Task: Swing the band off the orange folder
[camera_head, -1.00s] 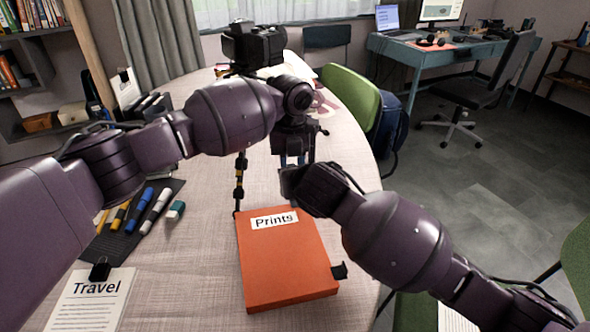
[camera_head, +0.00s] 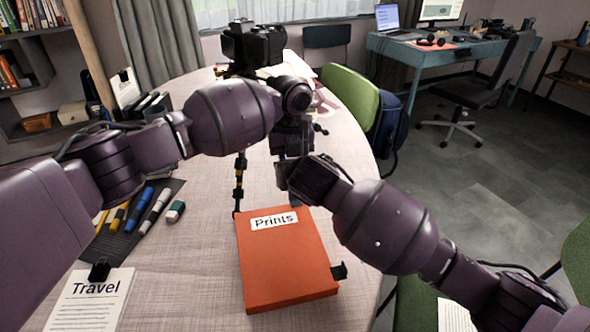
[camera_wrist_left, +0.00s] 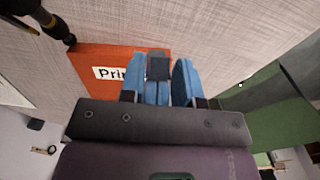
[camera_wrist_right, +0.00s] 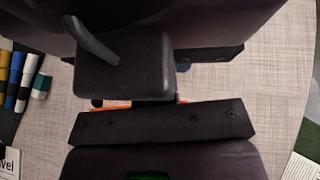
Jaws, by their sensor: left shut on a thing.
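The orange folder (camera_head: 285,265), labelled "Prints", lies flat on the table; it also shows in the left wrist view (camera_wrist_left: 90,57). A small black piece (camera_head: 339,271) sticks out at its right edge; I cannot tell whether it is the band. My left gripper (camera_wrist_left: 160,72) points down behind the folder's far edge, its blue fingers shut on a dark grey piece (camera_wrist_left: 158,67). My right gripper (camera_head: 290,176) is just beyond the folder's far edge, close to the left one. Its fingers are hidden behind a dark block with a curved lever (camera_wrist_right: 120,70).
A camera (camera_head: 252,47) on a tripod stands behind my left gripper; a tripod leg (camera_head: 240,180) comes down at the folder's far left corner. Markers (camera_head: 145,210) and a "Travel" sheet (camera_head: 90,302) lie left. The table between them and the folder is clear.

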